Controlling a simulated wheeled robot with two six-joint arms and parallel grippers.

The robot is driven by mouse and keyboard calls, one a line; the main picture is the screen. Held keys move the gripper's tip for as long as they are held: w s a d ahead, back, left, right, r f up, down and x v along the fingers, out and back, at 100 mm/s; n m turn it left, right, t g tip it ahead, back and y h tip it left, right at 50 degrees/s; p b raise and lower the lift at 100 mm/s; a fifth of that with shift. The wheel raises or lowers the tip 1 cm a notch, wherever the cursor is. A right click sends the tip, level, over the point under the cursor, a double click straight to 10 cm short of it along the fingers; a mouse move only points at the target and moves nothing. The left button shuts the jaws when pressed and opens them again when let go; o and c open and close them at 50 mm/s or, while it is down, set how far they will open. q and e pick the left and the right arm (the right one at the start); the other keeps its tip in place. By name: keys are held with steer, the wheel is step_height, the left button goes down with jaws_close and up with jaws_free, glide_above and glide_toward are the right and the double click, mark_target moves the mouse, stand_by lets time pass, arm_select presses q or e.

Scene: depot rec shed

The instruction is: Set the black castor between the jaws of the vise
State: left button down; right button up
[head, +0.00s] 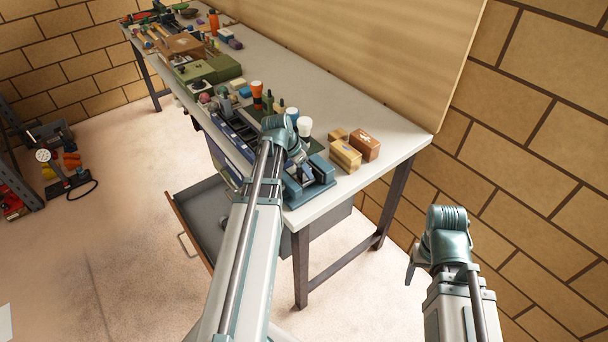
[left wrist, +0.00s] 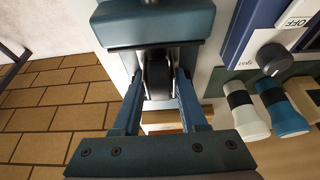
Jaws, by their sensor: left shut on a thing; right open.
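The vise (head: 318,180) is blue-grey and stands at the near corner of the workbench. It also fills the top of the left wrist view (left wrist: 155,22). My left gripper (left wrist: 159,84) is shut on the black castor (left wrist: 158,75), whose dark wheel shows between the fingers, right up against the vise. In the head view my left gripper (head: 297,158) is over the vise and hides the castor. I cannot tell whether the castor is between the jaws or just above them. My right gripper (head: 420,266) is open and empty, off to the right of the bench.
Two wooden blocks (head: 345,155) and a brown block (head: 365,145) lie right of the vise. White-topped (head: 304,127) and orange-topped handles stand behind. A blue device with an OFF label (left wrist: 298,15) is close by. An open drawer (head: 207,212) juts out below the bench (head: 385,137).

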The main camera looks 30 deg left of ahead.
arm_select(q)
steer(key=shift+f, duration=0.2)
steer(key=shift+c, duration=2.2)
jaws_free()
steer(key=shift+r, duration=0.1)
steer(key=shift+r, duration=0.15)
steer(key=shift+s+r+p, duration=0.2)
steer(key=shift+r+p, duration=0.35)
steer(key=shift+p, duration=0.1)
steer(key=p+v, duration=1)
steer(key=v, duration=0.1)
